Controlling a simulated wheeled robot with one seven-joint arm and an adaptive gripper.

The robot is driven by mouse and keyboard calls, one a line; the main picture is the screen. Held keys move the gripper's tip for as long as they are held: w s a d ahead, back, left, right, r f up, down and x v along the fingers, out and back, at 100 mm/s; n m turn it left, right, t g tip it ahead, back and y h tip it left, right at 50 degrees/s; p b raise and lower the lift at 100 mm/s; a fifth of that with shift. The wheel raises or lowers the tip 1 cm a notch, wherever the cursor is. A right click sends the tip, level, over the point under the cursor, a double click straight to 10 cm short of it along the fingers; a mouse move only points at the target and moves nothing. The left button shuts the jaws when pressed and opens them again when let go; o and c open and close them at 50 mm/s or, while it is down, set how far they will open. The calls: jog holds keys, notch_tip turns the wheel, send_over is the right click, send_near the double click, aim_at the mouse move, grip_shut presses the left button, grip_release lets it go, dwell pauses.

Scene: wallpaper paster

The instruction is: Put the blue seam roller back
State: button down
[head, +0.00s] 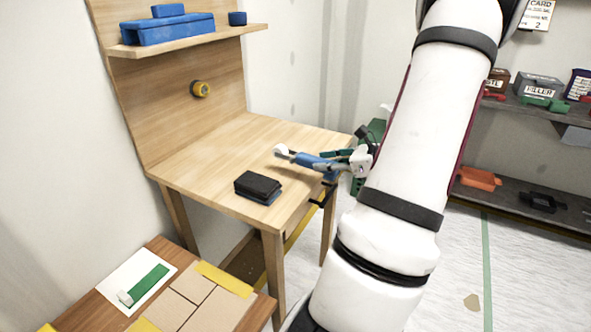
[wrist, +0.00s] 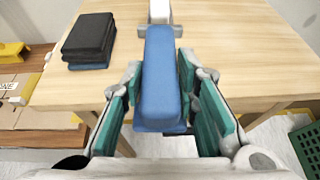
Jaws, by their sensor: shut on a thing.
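The blue seam roller (head: 308,161) is held in my gripper (head: 345,160) over the right edge of the wooden table (head: 215,150). Its pale roller head points left in the head view. In the wrist view the blue handle (wrist: 161,80) lies lengthwise between the green-padded fingers of my gripper (wrist: 158,85), with the white roller (wrist: 160,10) at the far end. The fingers are shut on the handle. Whether the roller touches the tabletop is unclear.
Yellow tape (head: 200,89) hangs on the backboard below a shelf (head: 190,40) with a blue box (head: 168,28). A lower bench holds a white card (head: 137,280) with a green strip. The table's middle is clear.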

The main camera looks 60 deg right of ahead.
aim_at(298, 164)
jog(key=w, duration=0.4)
jog(key=w+b, duration=0.1)
jog(key=w, duration=0.1)
jog(key=shift+w+a+f, duration=0.2)
jog(key=shift+w+f, duration=0.1)
jog(key=shift+b+x, duration=0.35)
jog(key=shift+x, duration=0.75)
jog(key=shift+f, duration=0.9)
jog(key=shift+f+b, duration=0.3)
jog(key=shift+f, duration=0.1)
jog(key=shift+f, duration=0.15)
jog(key=c, duration=1.2)
grip_release()
jog(key=shift+s, duration=0.1)
jog(key=shift+c, duration=0.2)
